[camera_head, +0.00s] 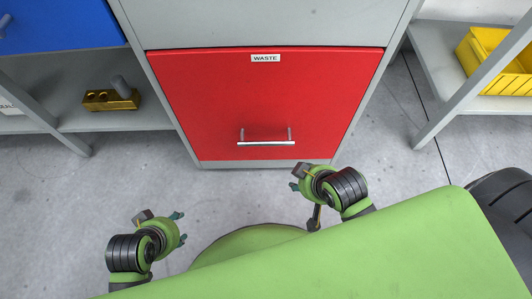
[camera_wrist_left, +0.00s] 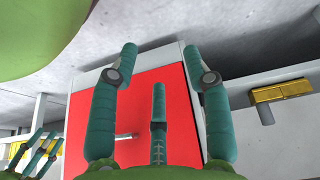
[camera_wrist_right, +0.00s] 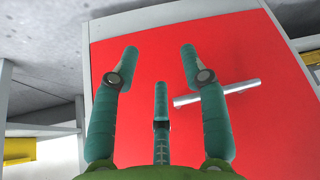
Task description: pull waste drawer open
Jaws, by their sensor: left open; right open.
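The red waste drawer (camera_head: 265,100) with a "WASTE" label is closed, flush in its grey cabinet. Its horizontal silver handle (camera_head: 266,143) is near the drawer's lower edge. My left gripper (camera_head: 179,226) is open and empty, low and left of the drawer, apart from it. My right gripper (camera_head: 294,180) is open and empty, just below and right of the handle in the head view. In the right wrist view the handle (camera_wrist_right: 217,91) shows right of centre, beside the fingers. In the left wrist view the red front (camera_wrist_left: 135,100) lies beyond the open fingers, and the handle is partly hidden.
A grey shelf at left holds a brass-coloured block (camera_head: 110,99) below a blue drawer (camera_head: 60,25). A yellow bin (camera_head: 497,60) sits on a shelf at right. Grey floor (camera_head: 100,185) is clear in front of the cabinet.

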